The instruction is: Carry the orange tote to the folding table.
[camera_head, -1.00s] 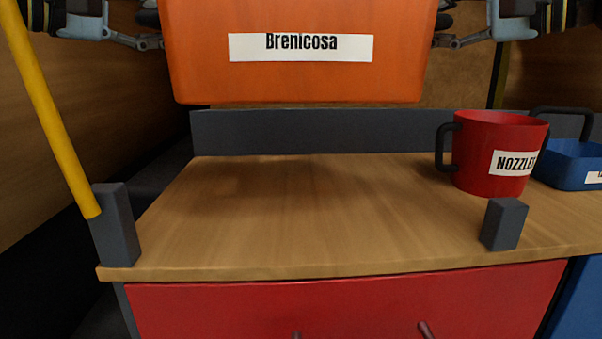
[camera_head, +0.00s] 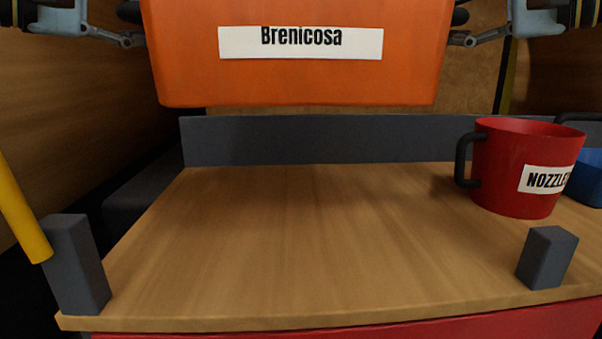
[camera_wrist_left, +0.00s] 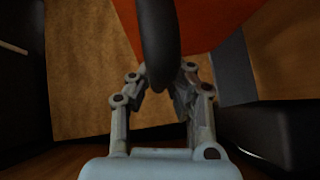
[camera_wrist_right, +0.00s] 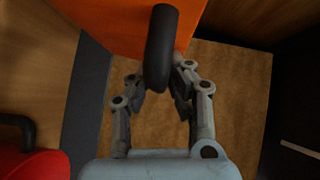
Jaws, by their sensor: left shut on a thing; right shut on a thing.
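The orange tote (camera_head: 300,75) with a white "Brenicosa" label hangs in the air at the top of the head view, its upper part cut off. It is above the back of a wood-topped surface (camera_head: 290,240); I cannot tell if this is the folding table. My left gripper (camera_head: 137,40) is at the tote's left side, shut on a black handle (camera_wrist_left: 158,45). My right gripper (camera_head: 462,38) is at its right side, shut on the other black handle (camera_wrist_right: 161,45). The tote looks level.
A grey ledge (camera_head: 330,138) runs along the back. Grey posts stand at front left (camera_head: 76,265) and front right (camera_head: 546,258); a yellow pole (camera_head: 22,215) is at left. The middle is bare.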

